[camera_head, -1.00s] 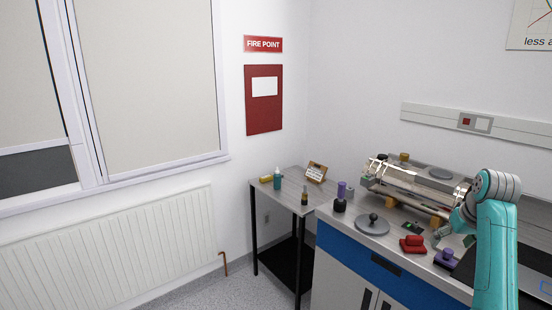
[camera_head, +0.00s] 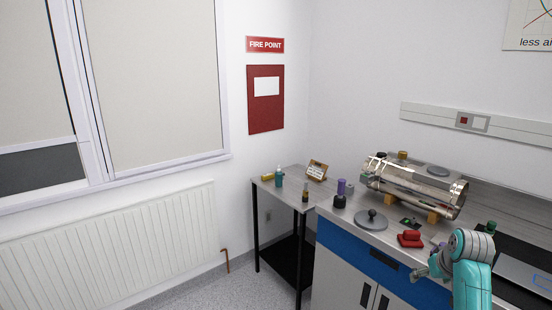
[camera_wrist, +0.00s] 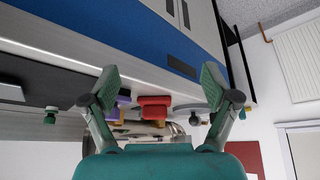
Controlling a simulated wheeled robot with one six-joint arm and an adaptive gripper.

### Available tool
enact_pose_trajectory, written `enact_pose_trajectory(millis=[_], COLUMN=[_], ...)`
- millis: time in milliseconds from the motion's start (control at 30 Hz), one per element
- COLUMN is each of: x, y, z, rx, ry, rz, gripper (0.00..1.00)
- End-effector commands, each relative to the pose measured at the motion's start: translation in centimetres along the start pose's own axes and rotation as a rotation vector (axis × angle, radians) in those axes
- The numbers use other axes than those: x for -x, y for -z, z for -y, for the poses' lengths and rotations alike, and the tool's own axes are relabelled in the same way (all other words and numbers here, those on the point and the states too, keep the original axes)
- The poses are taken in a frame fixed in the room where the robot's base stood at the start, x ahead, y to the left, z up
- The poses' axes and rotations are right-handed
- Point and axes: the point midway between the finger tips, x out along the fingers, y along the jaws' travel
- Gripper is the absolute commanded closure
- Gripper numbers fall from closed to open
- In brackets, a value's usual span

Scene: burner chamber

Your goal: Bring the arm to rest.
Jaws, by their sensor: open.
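My gripper (camera_wrist: 158,92) shows in the wrist view with its two green fingers spread wide and nothing between them. In the head view my gripper (camera_head: 420,276) is at the lower right, in front of the blue-fronted bench (camera_head: 345,249), partly blurred into my arm. The wrist view is upside down, with the bench edge across the top and the bench things beyond the fingers. A red object (camera_head: 410,239) stands on the bench near my gripper, apart from it. It also shows between the fingers in the wrist view.
A metal cylinder chamber (camera_head: 415,186) lies on the bench at the back. A grey disc with a knob (camera_head: 371,220), a purple-topped bottle (camera_head: 341,194) and a laptop (camera_head: 525,270) also stand there. A side table (camera_head: 290,190) holds small bottles. Floor before the radiator (camera_head: 115,240) is clear.

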Motion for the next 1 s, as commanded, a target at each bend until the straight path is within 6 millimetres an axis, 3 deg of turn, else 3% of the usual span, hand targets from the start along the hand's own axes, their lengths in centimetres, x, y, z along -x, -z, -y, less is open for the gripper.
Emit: enact_pose_trajectory(millis=[200, 500, 767, 1000], x=[-5.7, -10.3, -11.4, -10.0], y=[-6.6, -16.2, -24.9, -32.7], z=[3.4, 7.8, 11.1, 13.6], rx=[0.001, 0.004, 0.008, 0.015], ry=[-0.005, -0.011, -0.012, -0.01], rz=[-0.064, -0.169, -0.26, -0.344], gripper=[0.13, 0.13, 0.13, 0.13])
